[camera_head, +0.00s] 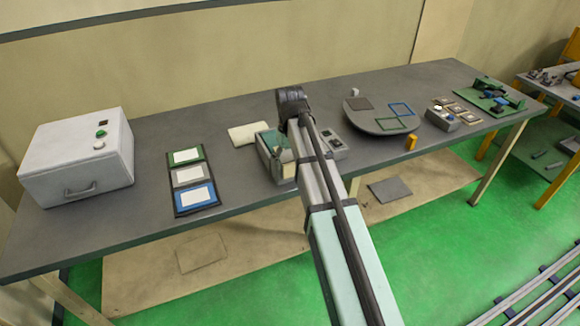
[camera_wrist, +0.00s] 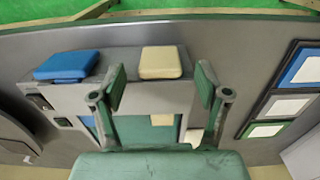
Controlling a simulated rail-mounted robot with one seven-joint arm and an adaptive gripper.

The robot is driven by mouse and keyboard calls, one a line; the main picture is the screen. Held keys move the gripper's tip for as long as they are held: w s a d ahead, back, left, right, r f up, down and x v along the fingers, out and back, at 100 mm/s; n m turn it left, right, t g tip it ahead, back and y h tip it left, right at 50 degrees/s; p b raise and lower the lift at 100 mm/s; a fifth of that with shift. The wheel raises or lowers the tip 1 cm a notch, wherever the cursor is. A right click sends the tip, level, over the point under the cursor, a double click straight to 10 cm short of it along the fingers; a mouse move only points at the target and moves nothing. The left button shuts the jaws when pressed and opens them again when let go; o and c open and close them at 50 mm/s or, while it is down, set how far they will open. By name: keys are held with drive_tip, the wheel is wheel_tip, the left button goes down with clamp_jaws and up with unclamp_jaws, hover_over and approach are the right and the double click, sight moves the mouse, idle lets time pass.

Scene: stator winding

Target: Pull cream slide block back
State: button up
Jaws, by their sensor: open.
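The cream slide block (camera_wrist: 160,62) sits at the far edge of a grey fixture (camera_wrist: 90,98) in the wrist view. My gripper (camera_wrist: 160,86) is open, with one green-padded finger on each side of the block's line. The block shows between and slightly beyond the fingertips, and neither finger visibly touches it. I cannot tell the height gap. A blue block (camera_wrist: 67,65) sits left of the cream one on the same fixture. In the head view my arm hides much of the fixture (camera_head: 268,160) and the gripper.
A white box (camera_head: 80,155) and a panel of green, grey and blue frames (camera_head: 191,186) lie to the left on the grey table (camera_head: 140,222). A cream pad (camera_head: 248,133) lies behind the fixture. A round grey tray (camera_head: 364,124) and an orange block (camera_head: 411,142) stand right.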

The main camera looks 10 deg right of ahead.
sight(290, 165)
drive_tip(key=shift+f, duration=1.75)
